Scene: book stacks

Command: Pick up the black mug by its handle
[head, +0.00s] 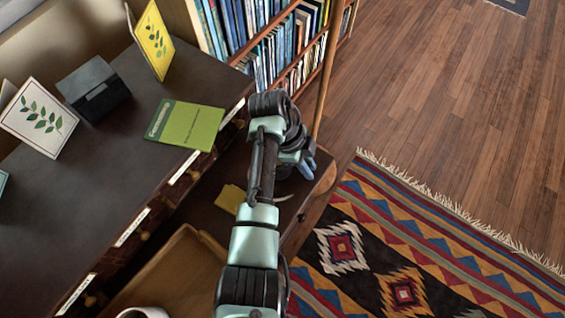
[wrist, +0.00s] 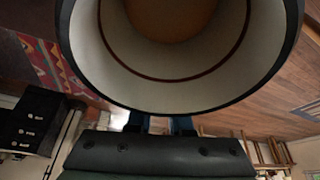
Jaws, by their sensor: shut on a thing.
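The black mug (wrist: 280,75) fills the upper part of the wrist view. Its mouth faces the camera, showing a cream inside with a dark red ring and a brown bottom. My gripper (wrist: 160,124) is shut on the mug at its near side; only bits of the blue fingers show below the rim. The handle is hidden, so I cannot tell exactly where the fingers grip. In the head view my gripper (head: 305,165) is beyond the dark desk's right edge, above a lower brown shelf. The mug is mostly or wholly hidden there by my arm.
The dark desk (head: 110,150) at left holds a green book (head: 185,124), a black box (head: 94,89) and standing cards. A wooden tray (head: 180,272) and a white cup rim (head: 143,313) are at the bottom. A bookcase (head: 285,35) stands behind; rug and floor at right are clear.

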